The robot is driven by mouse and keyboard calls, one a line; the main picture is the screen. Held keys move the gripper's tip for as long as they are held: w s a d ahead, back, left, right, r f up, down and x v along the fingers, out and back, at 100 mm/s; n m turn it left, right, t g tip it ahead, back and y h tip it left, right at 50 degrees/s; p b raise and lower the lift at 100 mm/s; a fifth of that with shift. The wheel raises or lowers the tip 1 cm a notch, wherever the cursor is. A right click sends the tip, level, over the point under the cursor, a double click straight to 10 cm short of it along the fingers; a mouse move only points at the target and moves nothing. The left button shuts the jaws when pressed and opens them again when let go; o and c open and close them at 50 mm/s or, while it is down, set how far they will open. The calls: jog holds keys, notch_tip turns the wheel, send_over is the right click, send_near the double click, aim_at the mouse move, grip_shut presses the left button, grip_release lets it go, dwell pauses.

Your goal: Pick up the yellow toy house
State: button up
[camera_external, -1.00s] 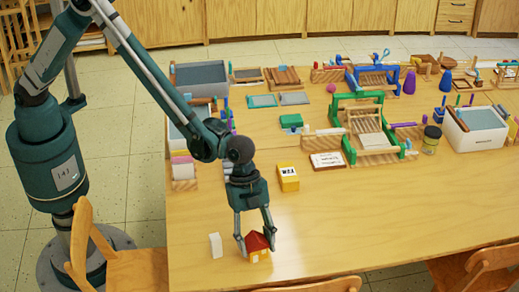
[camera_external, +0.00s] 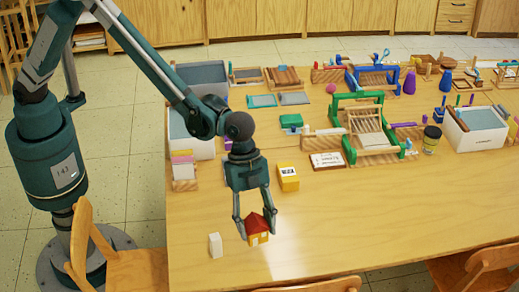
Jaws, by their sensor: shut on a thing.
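The yellow toy house (camera_external: 258,239) has a red roof and a pale door or window patch. My gripper (camera_external: 256,226) points down and is shut on the house, with one finger on each side of it. The house appears raised a little above the wooden table (camera_external: 370,230), near its front left part. The fingers partly cover the sides of the house.
A small white block (camera_external: 215,245) stands close to the left of the house. A yellow box (camera_external: 288,178) stands behind it. A green loom (camera_external: 365,130) and other craft items fill the back of the table. The front right is clear. Chairs (camera_external: 100,250) stand at the edges.

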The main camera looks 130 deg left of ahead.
jog(key=shift+r, duration=1.1)
